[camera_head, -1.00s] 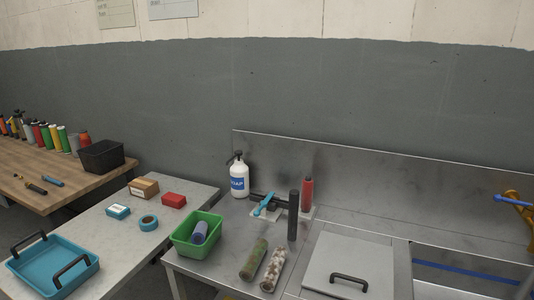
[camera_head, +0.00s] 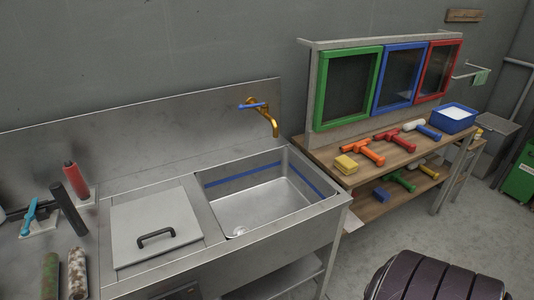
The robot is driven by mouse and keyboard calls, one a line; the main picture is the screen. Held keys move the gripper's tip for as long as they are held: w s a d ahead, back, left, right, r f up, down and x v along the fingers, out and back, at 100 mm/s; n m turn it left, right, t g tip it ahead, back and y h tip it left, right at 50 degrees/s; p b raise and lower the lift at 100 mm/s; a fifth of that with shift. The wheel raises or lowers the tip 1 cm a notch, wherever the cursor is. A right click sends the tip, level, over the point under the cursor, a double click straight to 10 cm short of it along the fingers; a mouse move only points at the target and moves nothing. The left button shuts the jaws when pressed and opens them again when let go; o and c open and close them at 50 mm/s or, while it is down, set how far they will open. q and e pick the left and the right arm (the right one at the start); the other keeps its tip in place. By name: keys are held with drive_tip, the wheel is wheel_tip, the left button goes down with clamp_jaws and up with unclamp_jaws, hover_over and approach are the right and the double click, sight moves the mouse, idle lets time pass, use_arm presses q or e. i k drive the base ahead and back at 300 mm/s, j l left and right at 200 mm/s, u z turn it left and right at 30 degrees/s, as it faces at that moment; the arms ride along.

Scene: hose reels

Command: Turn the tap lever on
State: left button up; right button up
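A brass tap (camera_head: 273,122) comes out of the metal backsplash above the sink. Its blue lever (camera_head: 253,105) sits on top and points to the left, roughly along the wall. The steel sink basin (camera_head: 262,200) below it looks empty, with a blue stripe around its inner walls and a drain at the front left. No water shows from the spout. Neither of my grippers is in view.
A square lid with a black handle (camera_head: 155,236) covers the counter left of the sink. A red bottle (camera_head: 76,180) and a dark upright cylinder (camera_head: 68,206) stand further left. A wooden bench (camera_head: 330,155) with tools and coloured frames stands right. A dark ribbed object (camera_head: 436,278) is at the front right.

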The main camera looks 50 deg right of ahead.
sight(240, 108)
drive_tip(key=z, duration=1.4)
